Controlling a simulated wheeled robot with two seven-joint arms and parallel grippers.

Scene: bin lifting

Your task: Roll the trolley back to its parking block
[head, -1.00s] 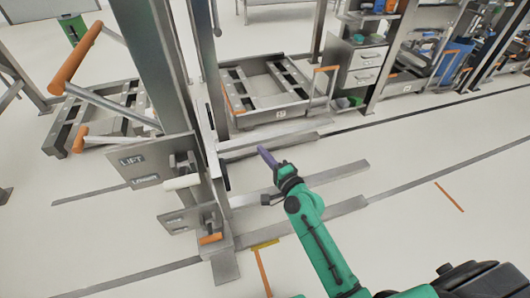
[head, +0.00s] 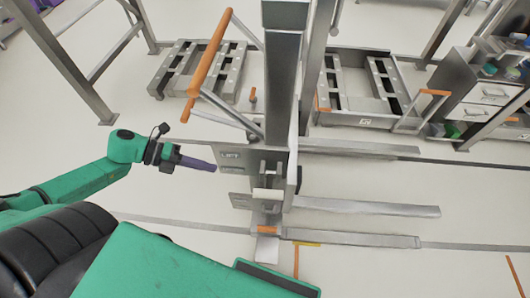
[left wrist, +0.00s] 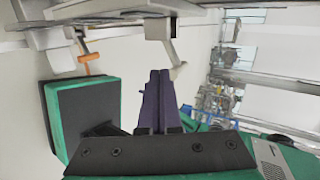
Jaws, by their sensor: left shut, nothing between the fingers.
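Another low grey frame (head: 168,78) stands at the back left. I cannot tell which thing is the parking block. My left gripper (head: 212,167), with purple fingers, is shut and empty, left of the lift's plates and apart from the trolley. Its closed fingers also show in the left wrist view (left wrist: 157,90). My right gripper is out of view.
A grey lift mast (head: 285,85) with an orange handle (head: 210,52) stands mid-view. Its long low forks (head: 370,207) reach right across the floor. A drawer cabinet (head: 485,95) is at the far right. Open floor lies left of the mast.

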